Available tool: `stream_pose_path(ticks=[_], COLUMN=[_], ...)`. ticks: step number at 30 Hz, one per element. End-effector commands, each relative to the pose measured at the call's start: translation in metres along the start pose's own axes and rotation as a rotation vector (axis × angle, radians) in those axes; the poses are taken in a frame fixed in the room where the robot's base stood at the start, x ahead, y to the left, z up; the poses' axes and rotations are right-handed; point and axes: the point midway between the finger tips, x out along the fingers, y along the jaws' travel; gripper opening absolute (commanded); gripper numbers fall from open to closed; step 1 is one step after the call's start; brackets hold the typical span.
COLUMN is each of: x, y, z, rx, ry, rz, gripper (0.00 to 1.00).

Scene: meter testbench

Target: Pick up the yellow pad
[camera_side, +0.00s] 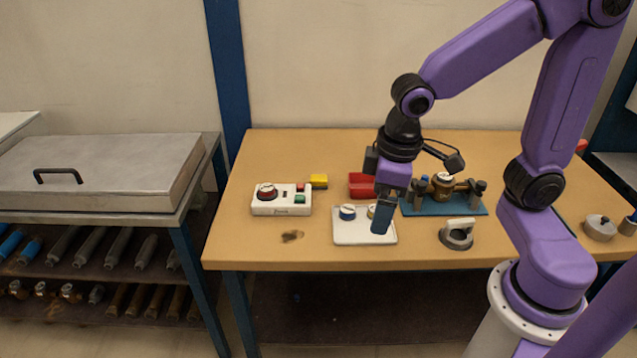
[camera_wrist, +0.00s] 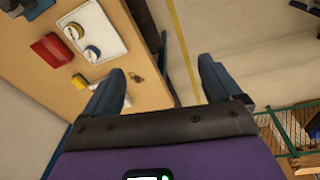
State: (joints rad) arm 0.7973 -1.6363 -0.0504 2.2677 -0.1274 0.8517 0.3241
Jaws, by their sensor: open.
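The yellow pad (camera_side: 319,181) is a small block lying on the wooden table, just behind the right end of the white control box. In the wrist view the yellow pad (camera_wrist: 79,81) shows left of the left finger, uncovered. My gripper (camera_side: 382,228) is above the white plate at the table's front, to the right of the pad and clear of it. In the wrist view my gripper (camera_wrist: 163,78) has its two blue fingers wide apart with nothing between them.
The control box (camera_side: 281,210) has a red dial and coloured buttons. A red bin (camera_side: 362,185), the white plate (camera_side: 350,238) with round gauges, a blue stand (camera_side: 440,208) with a brass meter and a grey ring part (camera_side: 456,236) stand nearby. The left rear tabletop is clear.

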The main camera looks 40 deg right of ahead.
Motion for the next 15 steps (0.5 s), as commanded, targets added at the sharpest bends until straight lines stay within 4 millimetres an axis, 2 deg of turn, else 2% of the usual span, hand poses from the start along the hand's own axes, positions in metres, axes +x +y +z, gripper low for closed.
stream_pose_path(ticks=[1, 6, 11, 15], x=[0.005, 0.023, 0.045, 0.068], y=[0.012, 0.061, 0.119, 0.177], z=[-0.020, -0.077, -0.120, -0.146], rx=[0.089, 0.385, 0.660, 0.896], ry=[0.005, 0.040, 0.075, 0.110], rz=[0.018, 0.080, 0.135, 0.183], gripper=[0.92, 0.92, 0.92, 0.92])
